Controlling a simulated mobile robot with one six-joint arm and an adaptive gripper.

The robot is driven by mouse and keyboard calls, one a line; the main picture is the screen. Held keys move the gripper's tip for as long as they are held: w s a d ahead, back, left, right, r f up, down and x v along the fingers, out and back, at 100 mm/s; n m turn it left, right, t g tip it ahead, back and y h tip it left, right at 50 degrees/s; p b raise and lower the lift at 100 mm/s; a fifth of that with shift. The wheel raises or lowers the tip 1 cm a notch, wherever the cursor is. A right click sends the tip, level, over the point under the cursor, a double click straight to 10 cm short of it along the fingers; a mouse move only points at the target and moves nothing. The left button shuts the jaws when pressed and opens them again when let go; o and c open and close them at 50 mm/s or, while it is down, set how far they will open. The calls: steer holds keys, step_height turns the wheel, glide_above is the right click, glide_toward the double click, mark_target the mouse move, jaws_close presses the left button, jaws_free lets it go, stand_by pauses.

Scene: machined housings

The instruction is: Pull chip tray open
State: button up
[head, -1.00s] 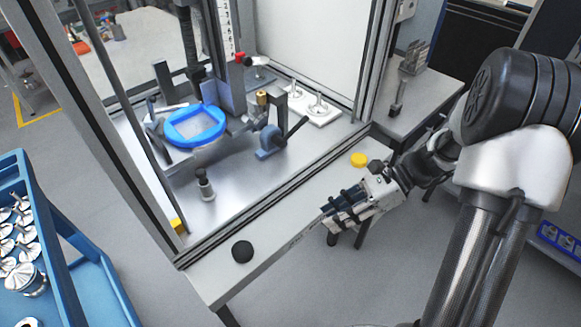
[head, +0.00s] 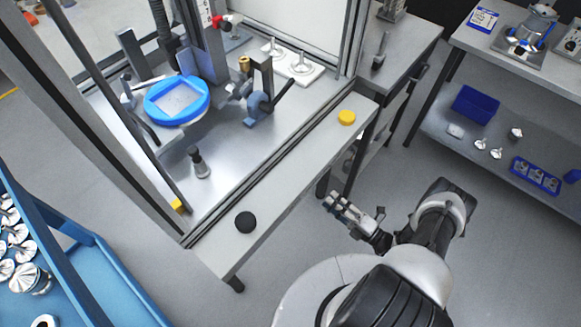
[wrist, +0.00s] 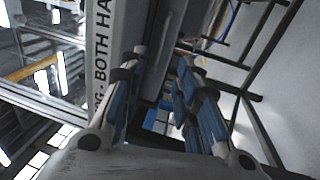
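My gripper (head: 340,203) is in front of the machine's front ledge, near its right end, with the fingers pointing toward the machine. In the wrist view my gripper (wrist: 160,68) has its two fingers apart, with nothing held between them. A light front panel (wrist: 108,45) with black lettering is close by the left finger. A dark grey strip or panel (wrist: 160,45) shows beyond and between the fingertips; I cannot tell whether it is the chip tray. No chip tray shows clearly in the head view, where the ledge hides the machine's underside.
The machine's front ledge (head: 290,180) carries a black button (head: 245,222) and a yellow button (head: 346,117). A blue cart (head: 85,265) stands at left. A shelf table (head: 475,120) with bins is at right.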

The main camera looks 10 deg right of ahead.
steer(key=x, duration=1.7)
steer(key=shift+w, duration=0.1)
steer(key=shift+c, duration=0.2)
jaws_close()
